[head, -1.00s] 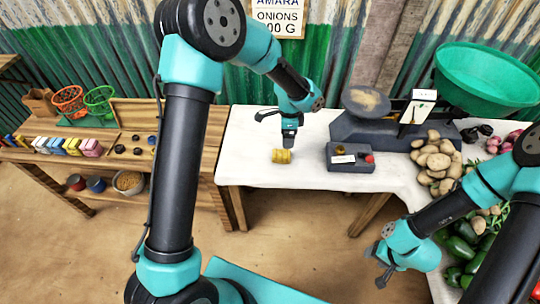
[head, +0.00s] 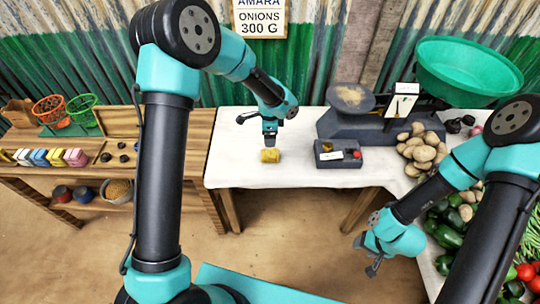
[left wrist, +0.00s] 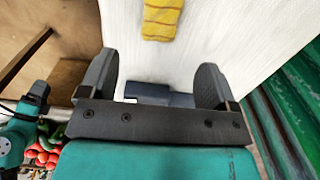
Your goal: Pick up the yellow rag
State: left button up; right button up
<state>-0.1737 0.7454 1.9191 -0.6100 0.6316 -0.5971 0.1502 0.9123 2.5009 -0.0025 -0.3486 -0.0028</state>
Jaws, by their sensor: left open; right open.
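The yellow rag (head: 270,155) is a small rolled bundle on the white tabletop (head: 240,172). My left gripper (head: 270,137) is just above and behind it in the head view. In the left wrist view the rag (left wrist: 161,18) shows striped at the top edge, beyond the two spread fingers of the left gripper (left wrist: 160,85), with nothing between them but table and a dark block. The left gripper is open and apart from the rag. My right gripper (head: 371,262) is open and empty, low over the floor in front of the table.
Potatoes (head: 420,145) and vegetables fill the right side. A wooden shelf (head: 110,172) stands left. The table left of the rag is clear.

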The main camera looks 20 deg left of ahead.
pick_arm(q)
send_over(270, 152)
notch_tip(270, 152, down, 6)
jog(key=shift+r, duration=0.1)
dwell(0.3)
jog(key=shift+f, duration=2.7)
jog(key=c, duration=1)
jog(key=shift+r, duration=0.1)
